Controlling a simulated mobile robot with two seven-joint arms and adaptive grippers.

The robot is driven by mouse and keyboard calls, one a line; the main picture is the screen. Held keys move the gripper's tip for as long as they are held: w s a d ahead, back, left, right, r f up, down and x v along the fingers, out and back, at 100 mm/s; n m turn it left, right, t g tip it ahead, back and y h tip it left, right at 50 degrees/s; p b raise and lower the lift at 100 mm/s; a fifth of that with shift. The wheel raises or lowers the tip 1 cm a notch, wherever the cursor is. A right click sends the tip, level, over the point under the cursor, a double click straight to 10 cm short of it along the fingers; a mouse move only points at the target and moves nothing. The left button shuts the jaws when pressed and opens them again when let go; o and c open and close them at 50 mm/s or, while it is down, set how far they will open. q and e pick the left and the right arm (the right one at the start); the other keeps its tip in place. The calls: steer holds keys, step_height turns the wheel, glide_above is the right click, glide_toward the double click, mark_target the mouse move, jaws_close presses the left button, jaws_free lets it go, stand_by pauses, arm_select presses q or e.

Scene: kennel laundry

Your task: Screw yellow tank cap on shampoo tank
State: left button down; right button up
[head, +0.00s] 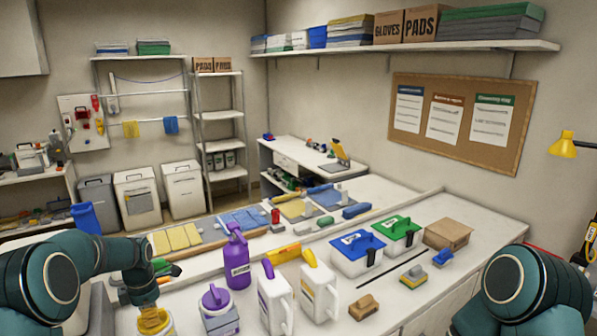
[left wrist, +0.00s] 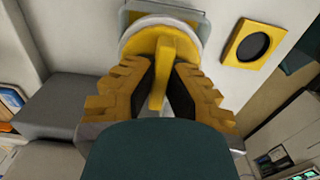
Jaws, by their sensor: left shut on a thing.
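My left gripper (head: 150,303) reaches down at the lower left of the head view. In the left wrist view its two yellow fingers (left wrist: 161,75) are shut on the raised grip of the yellow tank cap (left wrist: 160,47). The cap (head: 153,322) also shows below the gripper in the head view. A pale ring of what looks like the shampoo tank (left wrist: 126,35) shows around the cap's edge. The tank is mostly hidden, and I cannot tell how the cap sits on it. My right gripper is out of view.
A purple-capped container (head: 219,318), a purple bottle (head: 238,262) and white jugs (head: 274,301) stand right of the gripper. A yellow square piece with a dark round centre (left wrist: 254,46) is in the wrist view. Blue-lidded (head: 358,243) and green-lidded (head: 399,227) boxes stand farther right.

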arm_select(q)
steer(key=shift+s+f, duration=0.1)
steer(key=shift+f, duration=0.25)
steer(key=m, duration=0.6)
steer(key=shift+s+d+f, duration=0.1)
steer(key=shift+f, duration=0.15)
stand_by(0.9)
